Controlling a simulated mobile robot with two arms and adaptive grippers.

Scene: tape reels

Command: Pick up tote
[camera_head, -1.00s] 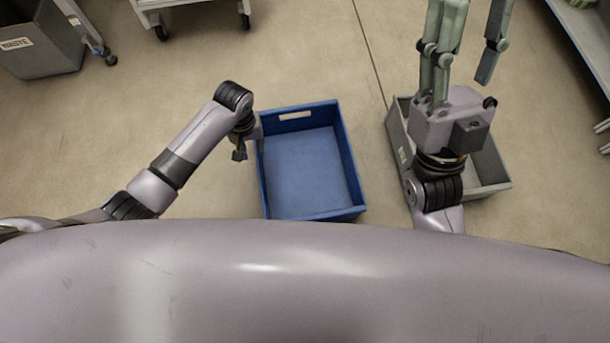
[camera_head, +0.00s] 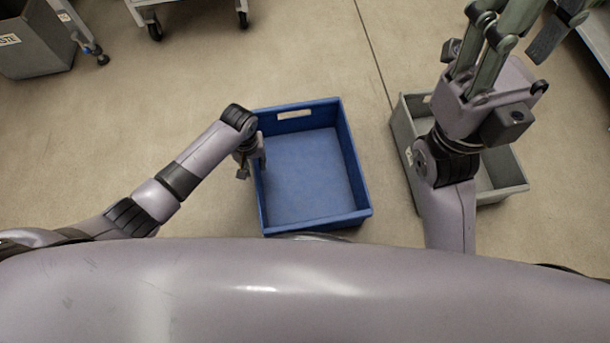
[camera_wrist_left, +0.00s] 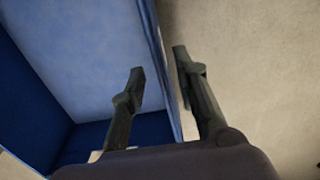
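An empty blue tote (camera_head: 305,221) stands upright on the floor in the middle of the head view, with a hand slot in its far wall. My left gripper (camera_head: 246,170) is at the tote's left wall. In the left wrist view my left gripper (camera_wrist_left: 160,62) is open, one finger on the inner side of the wall (camera_wrist_left: 163,60) and one on the outer side, with gaps visible. My right gripper (camera_head: 532,28) is raised at the upper right, its fingers apart and seemingly empty.
A grey bin (camera_head: 512,181) stands on the floor to the right, partly hidden by my right arm. A dark waste bin (camera_head: 32,40) is at the upper left. A wheeled cart (camera_head: 190,6) is at the top. Bare floor lies between the bins.

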